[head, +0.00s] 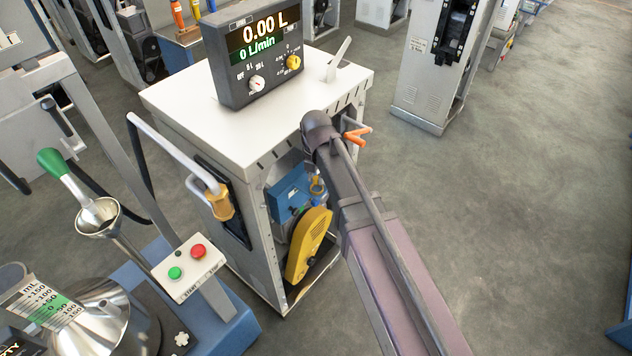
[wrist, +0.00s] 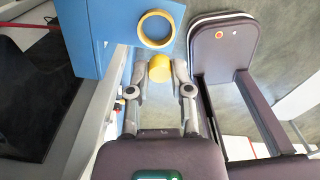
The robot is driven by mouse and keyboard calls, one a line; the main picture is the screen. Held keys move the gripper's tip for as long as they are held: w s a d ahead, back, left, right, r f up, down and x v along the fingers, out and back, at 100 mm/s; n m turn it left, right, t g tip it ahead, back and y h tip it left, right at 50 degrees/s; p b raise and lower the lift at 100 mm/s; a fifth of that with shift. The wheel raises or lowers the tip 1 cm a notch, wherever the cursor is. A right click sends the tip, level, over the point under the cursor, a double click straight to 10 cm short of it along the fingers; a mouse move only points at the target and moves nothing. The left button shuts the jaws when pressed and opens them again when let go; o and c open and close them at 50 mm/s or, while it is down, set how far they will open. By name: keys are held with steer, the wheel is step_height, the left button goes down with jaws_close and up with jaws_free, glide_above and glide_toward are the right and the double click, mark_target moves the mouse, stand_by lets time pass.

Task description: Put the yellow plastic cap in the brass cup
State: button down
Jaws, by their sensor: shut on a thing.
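My gripper (wrist: 159,70) is shut on the yellow plastic cap (wrist: 160,67), which sits between its two fingertips in the wrist view. A yellow-gold ring, which looks like the rim of the brass cup (wrist: 141,29), shows just above the cap in that view, against a blue box. The cap and the ring are apart in the picture; the height between them cannot be told. In the head view my arm reaches to the right side of the white cabinet, and my fingers and the cap are hidden there.
The white cabinet (head: 190,92) carries a display box (head: 262,75). Its open front shows blue machinery (head: 287,197) and a yellow guard (head: 305,250). An orange lever (head: 357,135) is beside my arm. A steel funnel (head: 98,220) stands left.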

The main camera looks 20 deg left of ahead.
mark_target(317, 191)
steer(key=shift+w, duration=0.1)
steer(key=shift+w, duration=0.25)
steer(key=shift+w+f+b, duration=0.3)
steer(key=shift+f+b, duration=0.3)
steer(key=shift+f, duration=0.05)
steer(key=shift+a+f+b, duration=0.1)
steer(key=shift+f+b, duration=1.1)
steer(key=shift+b, duration=0.05)
steer(key=shift+f+b, duration=0.35)
steer(key=shift+s+f, duration=0.15)
steer(key=shift+s, duration=0.05)
